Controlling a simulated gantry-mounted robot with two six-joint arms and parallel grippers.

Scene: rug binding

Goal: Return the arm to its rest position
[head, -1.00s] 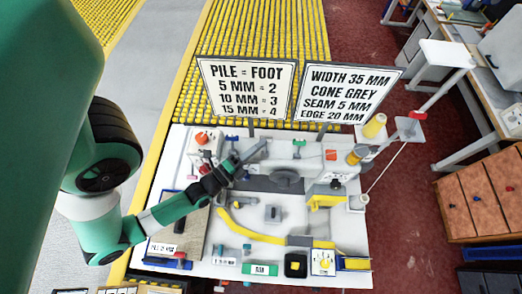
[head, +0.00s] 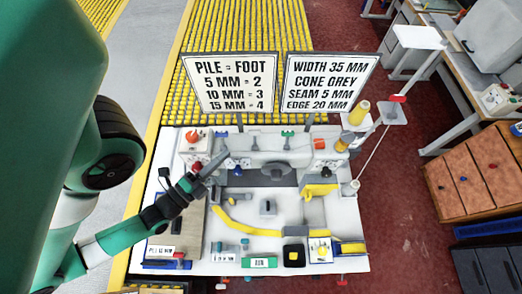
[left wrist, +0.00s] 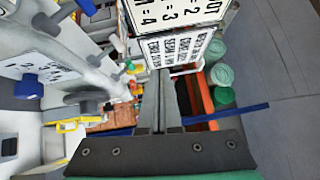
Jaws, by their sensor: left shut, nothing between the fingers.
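My left arm (head: 150,215) reaches in from the left in the head view. Its gripper (head: 222,157) is shut and empty, its fingers pointing up and to the right over the left part of the white sewing machine. The closed fingers (left wrist: 160,100) also show in the left wrist view with nothing between them. I cannot tell the exact height above the bench. My right gripper is in neither view.
The white workbench (head: 205,265) carries the sewing machine (head: 265,148), a yellow binding strip (head: 235,222) and small tools. Two signs (head: 230,82) (head: 328,82) stand behind it. A thread stand with a yellow cone (head: 358,112) is at right. Grey floor (head: 150,60) lies left.

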